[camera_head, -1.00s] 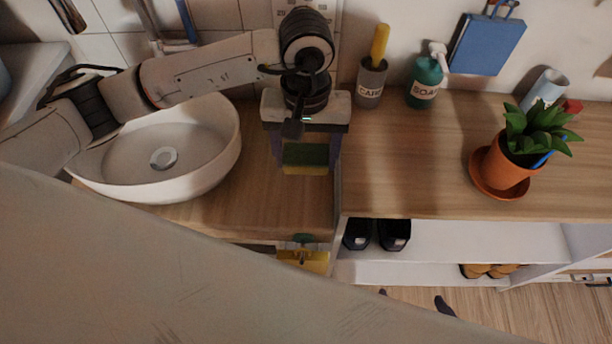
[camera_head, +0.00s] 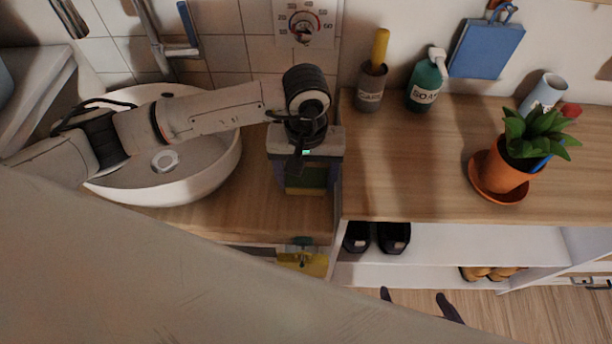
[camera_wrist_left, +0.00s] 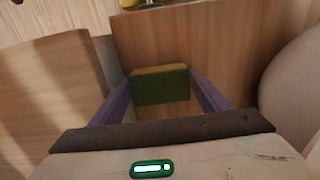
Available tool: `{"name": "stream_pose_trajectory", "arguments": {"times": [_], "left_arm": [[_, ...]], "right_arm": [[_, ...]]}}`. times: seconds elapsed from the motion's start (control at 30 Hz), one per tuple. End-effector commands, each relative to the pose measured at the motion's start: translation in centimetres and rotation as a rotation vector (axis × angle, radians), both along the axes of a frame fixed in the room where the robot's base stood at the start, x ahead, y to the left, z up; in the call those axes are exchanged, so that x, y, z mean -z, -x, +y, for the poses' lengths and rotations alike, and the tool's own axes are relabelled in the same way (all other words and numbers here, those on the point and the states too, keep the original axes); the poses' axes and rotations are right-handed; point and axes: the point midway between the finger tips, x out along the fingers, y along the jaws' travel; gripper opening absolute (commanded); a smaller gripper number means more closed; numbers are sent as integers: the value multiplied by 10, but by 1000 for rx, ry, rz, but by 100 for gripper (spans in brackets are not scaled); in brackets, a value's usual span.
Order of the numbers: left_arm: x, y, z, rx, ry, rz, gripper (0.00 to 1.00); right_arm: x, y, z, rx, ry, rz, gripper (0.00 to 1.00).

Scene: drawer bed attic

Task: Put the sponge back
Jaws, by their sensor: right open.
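A sponge (camera_head: 305,178), green with a yellow layer, is between the fingers of my left gripper (camera_head: 305,186) above the wooden counter beside the sink. In the left wrist view the purple fingers of my left gripper (camera_wrist_left: 160,88) meet both sides of the sponge (camera_wrist_left: 161,88). Whether the sponge touches the counter is hard to tell. Two dark fingertips of my right gripper (camera_head: 418,301) show apart and empty near the bottom, over the floor; the rest of it is hidden behind the large pale surface in front.
A white basin (camera_head: 215,165) stands left of the left gripper. A grey cup (camera_head: 370,92), soap bottle (camera_head: 424,88) and potted plant (camera_head: 503,165) stand on the right counter (camera_head: 420,180). A yellow item (camera_head: 306,264) is below the counter's front edge. Black shoes (camera_head: 394,237) sit on a shelf.

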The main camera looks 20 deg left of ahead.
Motion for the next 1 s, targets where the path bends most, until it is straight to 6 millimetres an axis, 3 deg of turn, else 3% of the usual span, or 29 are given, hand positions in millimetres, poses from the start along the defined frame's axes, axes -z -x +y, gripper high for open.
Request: {"name": "stream_pose_trajectory", "arguments": {"times": [0.3,0.47,0.8,1.0], "left_arm": [[-1,0,0,0,0,1,74],[-12,-1,0,1,2,-4,74],[-83,-1,0,2,0,-6,74],[-113,0,0,0,0,-2,74]], "right_arm": [[0,2,0,0,1,5,93],[-2,2,0,0,0,5,93],[9,3,0,0,1,6,93],[12,3,0,0,1,7,93]]}}
